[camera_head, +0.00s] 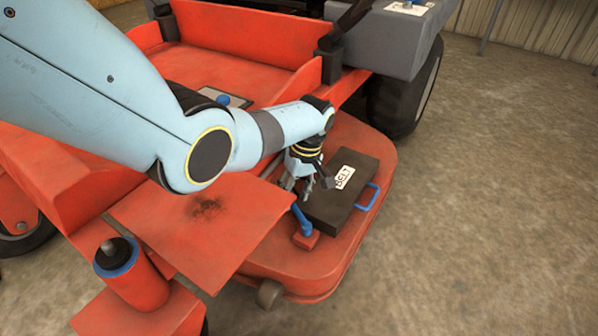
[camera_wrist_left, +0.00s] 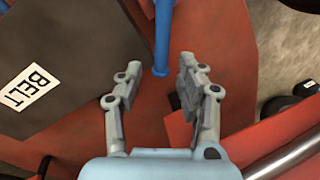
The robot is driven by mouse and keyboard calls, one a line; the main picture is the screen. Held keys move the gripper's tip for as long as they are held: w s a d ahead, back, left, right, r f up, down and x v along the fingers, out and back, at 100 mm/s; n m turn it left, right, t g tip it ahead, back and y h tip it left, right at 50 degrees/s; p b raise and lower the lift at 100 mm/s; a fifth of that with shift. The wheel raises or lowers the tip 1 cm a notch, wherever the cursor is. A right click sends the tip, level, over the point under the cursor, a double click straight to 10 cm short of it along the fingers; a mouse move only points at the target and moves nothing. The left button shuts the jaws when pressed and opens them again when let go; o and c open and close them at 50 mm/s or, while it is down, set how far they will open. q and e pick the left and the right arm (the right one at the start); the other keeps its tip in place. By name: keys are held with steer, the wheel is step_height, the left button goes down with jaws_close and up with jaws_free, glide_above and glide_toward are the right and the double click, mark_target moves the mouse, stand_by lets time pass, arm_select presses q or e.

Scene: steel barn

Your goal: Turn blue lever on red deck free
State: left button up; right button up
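The blue lever (camera_head: 301,219) stands on a small red block (camera_head: 306,240) on the red deck (camera_head: 335,255), beside the black cover labelled BELT (camera_head: 330,205). My left gripper (camera_head: 296,188) is just above and behind the lever's upper end in the head view. In the left wrist view its two fingers (camera_wrist_left: 160,68) are spread apart. The blue lever (camera_wrist_left: 162,38) shows between and beyond the fingertips there, with no clear contact. Whether the lever lies fully between the fingers in depth, I cannot tell. My right gripper is not in view.
The black cover has a blue handle (camera_head: 367,197) on its right side. A raised red plate (camera_head: 205,225) with a dark smudge lies left of the lever. A dark tyre (camera_head: 405,95) stands behind the deck. The floor at the right is open.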

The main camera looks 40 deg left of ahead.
arm_select(q)
step_height(320, 180, up, 10)
steer(key=w, duration=0.1)
steer(key=shift+w+d+r, duration=0.2)
steer(key=shift+w+d, duration=0.15)
steer(key=shift+d, duration=0.1)
steer(key=shift+c, duration=0.5)
